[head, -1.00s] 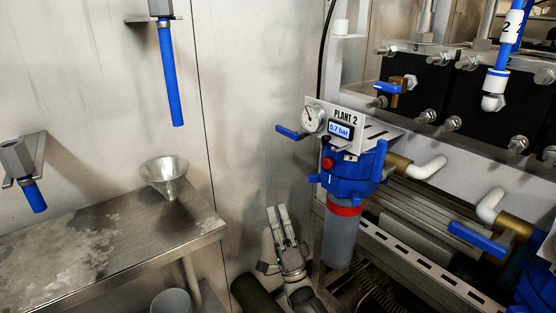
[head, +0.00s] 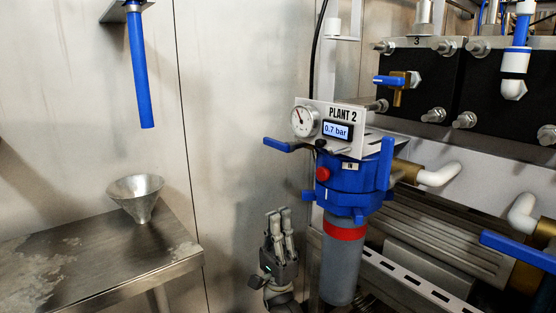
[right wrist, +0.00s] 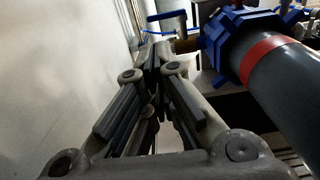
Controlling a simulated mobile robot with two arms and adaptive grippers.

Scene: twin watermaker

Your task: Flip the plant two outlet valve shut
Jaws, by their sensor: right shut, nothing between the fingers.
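The PLANT 2 unit (head: 342,190) is a blue filter head over a grey bowl with a red ring. A blue lever (head: 284,145) points left, roughly level, from its left side. A blue handle (head: 386,163) stands upright at its right, by a brass fitting. No outlet label is readable, so I cannot tell which is the outlet valve. My right gripper (head: 278,211) points up, shut and empty, left of the bowl and below the left lever, apart from both. In the right wrist view, the lever (right wrist: 168,15) shows beyond the fingertips (right wrist: 156,52). My left gripper is not in view.
The gauge panel (head: 342,125) reads 0.7 bar. A metal wall (head: 230,120) stands behind my right gripper. A steel bench (head: 100,275) with a funnel (head: 136,196) is at left. Pipes and another blue lever (head: 515,246) are at right.

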